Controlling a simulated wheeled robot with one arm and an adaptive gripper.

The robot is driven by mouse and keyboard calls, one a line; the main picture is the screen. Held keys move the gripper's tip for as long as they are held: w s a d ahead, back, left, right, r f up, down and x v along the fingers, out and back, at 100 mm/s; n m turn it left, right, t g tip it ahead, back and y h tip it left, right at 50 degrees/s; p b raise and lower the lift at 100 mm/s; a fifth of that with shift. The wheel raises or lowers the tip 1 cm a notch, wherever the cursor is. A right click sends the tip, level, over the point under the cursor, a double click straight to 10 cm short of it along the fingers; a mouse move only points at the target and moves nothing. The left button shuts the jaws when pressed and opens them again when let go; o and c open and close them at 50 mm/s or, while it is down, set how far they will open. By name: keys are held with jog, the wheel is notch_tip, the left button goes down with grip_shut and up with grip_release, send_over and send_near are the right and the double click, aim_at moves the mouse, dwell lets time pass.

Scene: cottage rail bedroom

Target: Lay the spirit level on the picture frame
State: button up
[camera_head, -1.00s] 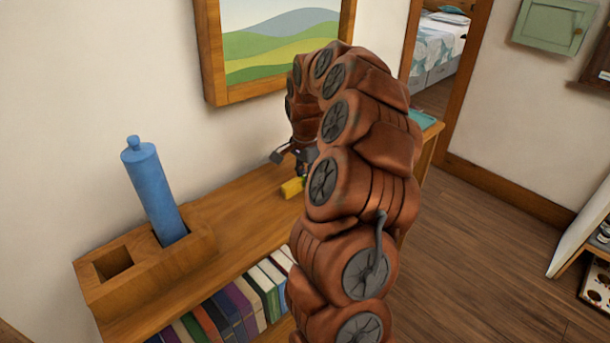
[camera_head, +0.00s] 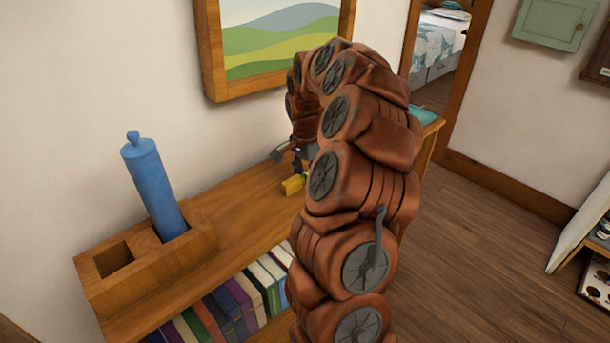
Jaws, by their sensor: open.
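A small yellow block with a bit of green, which looks like the spirit level (camera_head: 292,186), lies on top of the wooden bookshelf. Its right part is hidden behind my arm. The picture frame (camera_head: 213,62), wooden around a painting of green hills, hangs on the wall above the shelf. My gripper (camera_head: 290,160) hangs from the arm's end just above the yellow block, with its dark fingers apart. The arm hides part of the gripper, and I cannot tell whether it touches the block.
The wooden bookshelf (camera_head: 240,209) runs along the wall with books below. On its left end, a wooden holder (camera_head: 110,290) carries an upright blue cylinder (camera_head: 153,185) beside an empty square slot. A teal item (camera_head: 423,116) lies at the far end. Wooden floor (camera_head: 480,260) is free at right.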

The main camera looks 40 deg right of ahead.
aim_at(304, 175)
notch_tip(304, 175, up, 12)
jog(key=b, duration=0.3)
jog(key=shift+r+b, duration=0.15)
jog(key=shift+b, duration=0.15)
jog(key=s+a+n, duration=0.3)
jog(key=a+n, duration=0.2)
jog(key=a, duration=0.6)
jog(key=s+a+n, duration=0.4)
jog(key=a+n, duration=0.1)
jog(key=a, duration=0.5)
jog(key=s+a+f+n+g, duration=0.1)
jog(key=s+a+f+n, duration=0.3)
jog(key=s, duration=0.6)
jog(key=s+a+f+n, duration=0.4)
jog(key=s+a, duration=0.3)
jog(key=s, duration=0.3)
jog(key=shift+s+f+g, duration=0.25)
jog(key=shift+f+g, duration=0.15)
jog(key=shift+f, duration=0.45)
